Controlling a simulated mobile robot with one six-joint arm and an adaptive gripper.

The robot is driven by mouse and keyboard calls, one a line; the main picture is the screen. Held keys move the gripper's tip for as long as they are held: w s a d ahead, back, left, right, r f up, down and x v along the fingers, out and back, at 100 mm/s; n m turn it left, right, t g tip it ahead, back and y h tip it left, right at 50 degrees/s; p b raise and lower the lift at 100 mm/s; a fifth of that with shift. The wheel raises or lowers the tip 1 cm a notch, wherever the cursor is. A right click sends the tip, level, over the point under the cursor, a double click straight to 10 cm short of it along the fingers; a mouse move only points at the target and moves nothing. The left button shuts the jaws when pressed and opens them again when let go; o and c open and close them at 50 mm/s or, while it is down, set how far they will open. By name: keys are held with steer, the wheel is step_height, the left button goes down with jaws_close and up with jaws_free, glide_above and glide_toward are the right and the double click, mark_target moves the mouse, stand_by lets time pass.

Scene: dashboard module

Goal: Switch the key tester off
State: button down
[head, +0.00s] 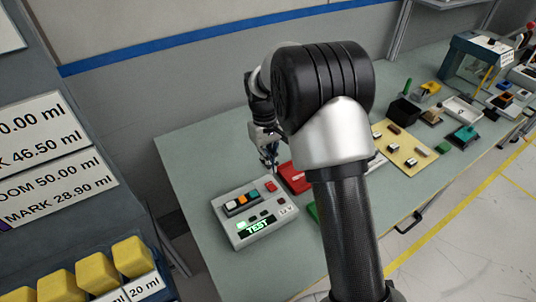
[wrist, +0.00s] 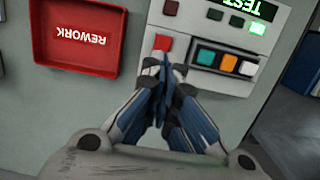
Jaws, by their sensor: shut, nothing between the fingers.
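The key tester (head: 222,212) is a light grey box on the green bench; in the wrist view its panel (wrist: 195,28) fills the upper right. Its display (head: 258,226) is lit green and reads TEST. A bright green light (wrist: 257,28) glows beside it. A red button (wrist: 162,42) sits apart from a row of teal (wrist: 206,58), orange (wrist: 228,62) and white (wrist: 248,68) keys. A smaller dark red button (wrist: 170,8) is above it. My gripper (wrist: 165,67) is shut and empty, its tips close to the red button; I cannot tell whether they touch.
A red REWORK tray (wrist: 75,70) lies beside the tester. My arm hides part of the bench. Farther right are a beige board (head: 410,160), a black bin (head: 403,110) and other trays. Yellow blocks (head: 132,256) stand on a rack at lower left.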

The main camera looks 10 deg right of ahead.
mark_target(271, 185)
steer(key=f, duration=0.2)
steer(key=f+b, duration=0.1)
steer(key=f, duration=0.1)
steer(key=s+f, duration=0.1)
steer(key=f, duration=0.1)
steer(key=shift+d+f+b, duration=0.15)
steer(key=shift+f+b, duration=0.15)
steer(key=shift+f, duration=0.1)
